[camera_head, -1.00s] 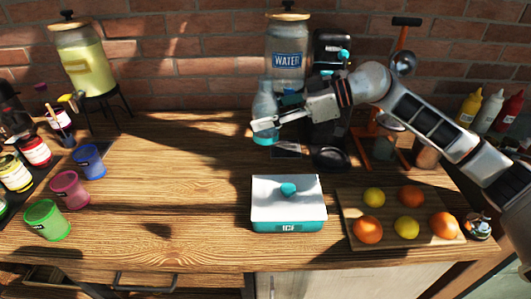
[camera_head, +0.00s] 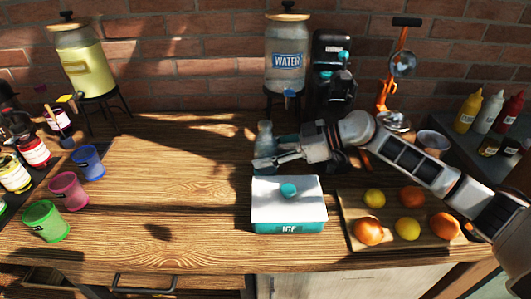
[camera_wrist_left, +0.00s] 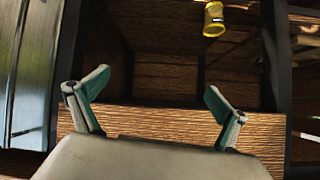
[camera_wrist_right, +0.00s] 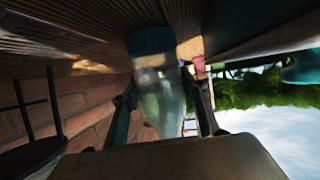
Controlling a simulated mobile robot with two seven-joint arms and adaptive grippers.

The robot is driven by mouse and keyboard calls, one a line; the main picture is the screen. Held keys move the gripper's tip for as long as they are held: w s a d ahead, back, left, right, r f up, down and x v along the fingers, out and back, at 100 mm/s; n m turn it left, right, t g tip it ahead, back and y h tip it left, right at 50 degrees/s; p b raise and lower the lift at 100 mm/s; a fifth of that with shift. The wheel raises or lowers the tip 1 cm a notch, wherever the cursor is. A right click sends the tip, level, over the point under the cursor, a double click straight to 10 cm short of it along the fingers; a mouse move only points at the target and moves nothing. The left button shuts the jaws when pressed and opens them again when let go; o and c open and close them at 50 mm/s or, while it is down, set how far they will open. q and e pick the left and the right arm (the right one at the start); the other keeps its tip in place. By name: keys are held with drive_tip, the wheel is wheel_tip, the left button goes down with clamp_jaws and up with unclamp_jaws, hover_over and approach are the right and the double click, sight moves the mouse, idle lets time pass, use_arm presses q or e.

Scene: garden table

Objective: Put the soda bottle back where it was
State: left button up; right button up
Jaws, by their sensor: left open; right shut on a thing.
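The soda bottle (camera_head: 264,135) is clear with a teal lower part. It is upright behind the ice box, in my right gripper (camera_head: 262,163). In the right wrist view the bottle (camera_wrist_right: 160,92) stands between the two fingers, its teal end close to the wooden tabletop. I cannot tell whether its base touches the table. My left gripper (camera_wrist_left: 155,108) is open and empty in the left wrist view, at a dark wooden compartment. It does not show in the head view.
The white and teal ice box (camera_head: 289,212) is just in front of the bottle. The water dispenser (camera_head: 287,62) stands behind it. A fruit board (camera_head: 352,232) is at the right, coloured cups (camera_head: 70,192) at the left. The table's middle left is clear. A yellow cup (camera_wrist_left: 213,20) lies in the compartment.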

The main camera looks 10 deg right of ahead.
drive_tip(key=shift+r, duration=0.15)
drive_tip(key=o, duration=1.5)
drive_tip(key=shift+f, duration=0.2)
drive_tip(key=b+v, duration=0.1)
drive_tip(key=v, duration=1.1)
drive_tip(key=shift+s+r, duration=0.1)
